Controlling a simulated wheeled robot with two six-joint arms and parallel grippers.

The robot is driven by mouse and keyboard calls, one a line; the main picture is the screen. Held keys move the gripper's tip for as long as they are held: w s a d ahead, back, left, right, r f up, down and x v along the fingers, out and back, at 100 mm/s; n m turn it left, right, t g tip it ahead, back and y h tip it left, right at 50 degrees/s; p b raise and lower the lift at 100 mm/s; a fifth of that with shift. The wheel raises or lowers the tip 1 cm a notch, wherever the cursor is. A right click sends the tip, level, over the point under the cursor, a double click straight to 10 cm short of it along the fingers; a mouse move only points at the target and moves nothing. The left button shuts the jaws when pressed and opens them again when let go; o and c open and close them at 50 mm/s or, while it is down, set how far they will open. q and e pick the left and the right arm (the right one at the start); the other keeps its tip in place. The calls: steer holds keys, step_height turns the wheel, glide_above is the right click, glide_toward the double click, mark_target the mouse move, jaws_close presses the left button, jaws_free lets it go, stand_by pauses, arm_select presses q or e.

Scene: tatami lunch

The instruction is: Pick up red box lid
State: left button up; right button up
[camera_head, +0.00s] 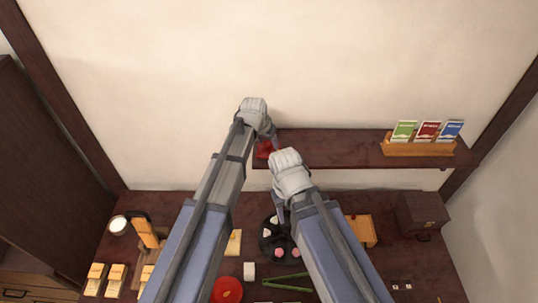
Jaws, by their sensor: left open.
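A small red object (264,149), which may be the red box lid, sits at the left end of the wall shelf, partly hidden by my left gripper. My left gripper (274,143) is open, just right of this red object; I cannot tell whether they touch. My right gripper (281,213) points down over the table near a dark round tray (265,243) with pink and white items; its fingers are too small to read.
The shelf (330,150) carries a wooden rack (418,148) of green, red and blue packets at right. The shelf middle is clear.

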arm_select(q)
steer(key=shift+b+x, duration=0.3)
steer(key=shift+x, duration=0.55)
steer(key=shift+r, duration=0.1)
steer(key=shift+s, duration=0.1)
steer(key=shift+c, duration=0.4)
jaws_close()
